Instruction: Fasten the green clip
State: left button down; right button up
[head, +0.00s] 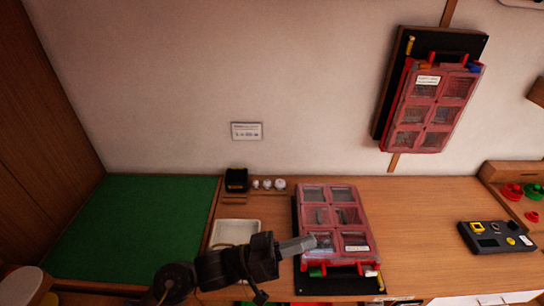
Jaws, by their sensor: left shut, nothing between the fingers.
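A red-framed case (360,218) with clear compartment windows lies on a dark board (340,284) on the table. Red latch-like parts stick out at its near edge. A small green piece (316,272) shows at the near left corner; it looks like the green clip, but it is too small to tell whether it is fastened. My left gripper (312,243) comes in from the lower left. It is shut and empty, with its tips over the near left window of the case. I cannot tell whether they touch it. My right gripper is not in view.
A similar red case (425,108) hangs on the wall on a dark board. A white tray (252,227) lies behind my left arm. A green mat (130,230) is at left. A dark device with buttons (490,243) is at right, with bare table between it and the case.

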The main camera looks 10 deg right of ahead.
aim_at(314, 271)
jog(key=k, duration=1)
